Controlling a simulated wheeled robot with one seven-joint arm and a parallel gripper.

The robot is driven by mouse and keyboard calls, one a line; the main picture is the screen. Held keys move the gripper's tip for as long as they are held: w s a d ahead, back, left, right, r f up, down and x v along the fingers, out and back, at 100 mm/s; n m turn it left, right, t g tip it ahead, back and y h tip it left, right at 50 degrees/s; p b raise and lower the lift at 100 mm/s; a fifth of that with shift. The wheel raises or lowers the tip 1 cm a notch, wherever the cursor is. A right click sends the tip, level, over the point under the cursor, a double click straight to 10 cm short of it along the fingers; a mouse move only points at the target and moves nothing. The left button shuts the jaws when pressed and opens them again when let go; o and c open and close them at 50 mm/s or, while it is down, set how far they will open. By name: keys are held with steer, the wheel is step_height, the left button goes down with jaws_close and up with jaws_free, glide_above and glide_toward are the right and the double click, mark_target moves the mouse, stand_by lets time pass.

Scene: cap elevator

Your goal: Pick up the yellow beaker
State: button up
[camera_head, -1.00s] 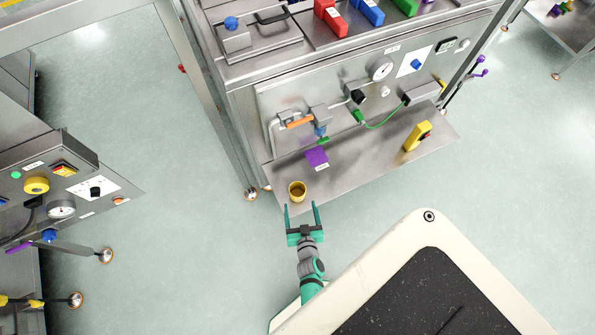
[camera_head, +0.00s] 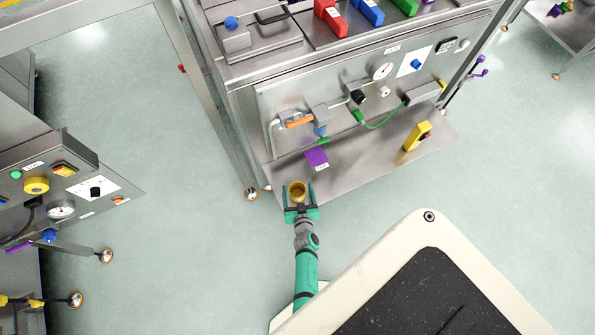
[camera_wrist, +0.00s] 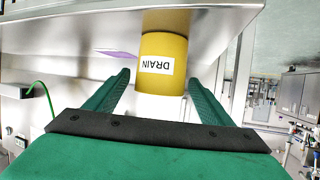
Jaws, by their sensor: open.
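The yellow beaker (camera_head: 297,190) stands near the front left corner of the steel shelf (camera_head: 375,170). In the wrist view the beaker (camera_wrist: 163,62) carries a white label reading DRAIN, upside down in the picture. My gripper (camera_head: 298,196) is open, with its two green fingers on either side of the beaker. In the wrist view the fingers of my gripper (camera_wrist: 163,82) flank the beaker, with a visible gap on the left; contact on the right cannot be told. The beaker looks upright.
A yellow handheld device (camera_head: 417,136) stands farther right on the shelf. A panel with a gauge (camera_head: 381,70), a green cable and an orange-handled valve (camera_head: 299,122) rises behind. The shelf between block and device is clear.

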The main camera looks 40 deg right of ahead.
steer(key=shift+w+d+f, duration=0.15)
steer(key=shift+c, duration=0.3)
steer(key=c, duration=1.1)
steer(key=shift+o, duration=0.2)
steer(key=shift+r, duration=0.2)
steer(key=shift+r, duration=1.05)
steer(key=s+a+r, duration=0.2)
steer(key=s+r, duration=0.3)
steer(key=s, duration=0.1)
steer(key=s+a+r, duration=0.2)
steer(key=s+r, duration=0.3)
steer(key=s, duration=0.2)
steer(key=shift+a+r, duration=0.3)
